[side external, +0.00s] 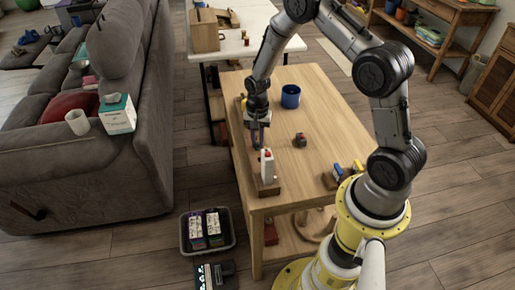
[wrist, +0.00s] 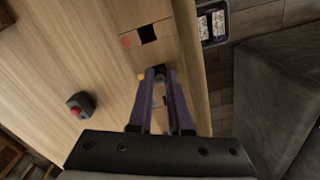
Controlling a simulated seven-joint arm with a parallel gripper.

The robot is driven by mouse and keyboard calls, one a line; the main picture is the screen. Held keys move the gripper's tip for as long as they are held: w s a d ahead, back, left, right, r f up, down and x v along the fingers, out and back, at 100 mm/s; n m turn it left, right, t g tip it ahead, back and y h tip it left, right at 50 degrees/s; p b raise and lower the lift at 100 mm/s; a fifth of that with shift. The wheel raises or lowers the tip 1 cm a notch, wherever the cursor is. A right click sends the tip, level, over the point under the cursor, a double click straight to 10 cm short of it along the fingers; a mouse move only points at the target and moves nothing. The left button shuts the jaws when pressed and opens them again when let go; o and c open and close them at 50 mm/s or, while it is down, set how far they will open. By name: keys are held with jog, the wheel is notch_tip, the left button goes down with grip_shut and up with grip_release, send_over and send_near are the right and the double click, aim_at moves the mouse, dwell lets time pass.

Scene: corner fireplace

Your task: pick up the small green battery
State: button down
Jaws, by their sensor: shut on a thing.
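My gripper (side external: 259,138) points down over the left part of the wooden table, behind a wooden block holder. In the wrist view its two purple fingers (wrist: 160,75) converge on a small dark thing (wrist: 160,71), mostly hidden between the tips. I cannot make out its colour or whether it is the small green battery. No green battery shows clearly elsewhere on the table. A small yellow spot (wrist: 141,77) shows beside the left finger.
The holder (side external: 266,188) carries an upright white-and-red thing (side external: 267,166). A dark block with a red top (side external: 300,139) and a blue mug (side external: 290,96) stand on the table (side external: 325,125). Blue and yellow things (side external: 345,170) lie at its right edge. The table's middle is mostly clear.

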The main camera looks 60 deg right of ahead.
jog(key=shift+r, duration=0.15)
jog(key=shift+r, duration=0.6)
jog(key=s+a+r, duration=0.4)
jog(key=s+r, duration=0.8)
jog(key=s, duration=0.2)
jog(key=w+d+r, duration=0.3)
jog(key=w, duration=0.5)
jog(key=w+d+r, duration=0.3)
jog(key=w+d, duration=0.1)
jog(key=w, duration=0.4)
jog(key=w+d+f, duration=0.2)
jog(key=w+d, duration=0.4)
jog(key=shift+w, duration=0.4)
jog(key=shift+f, duration=0.15)
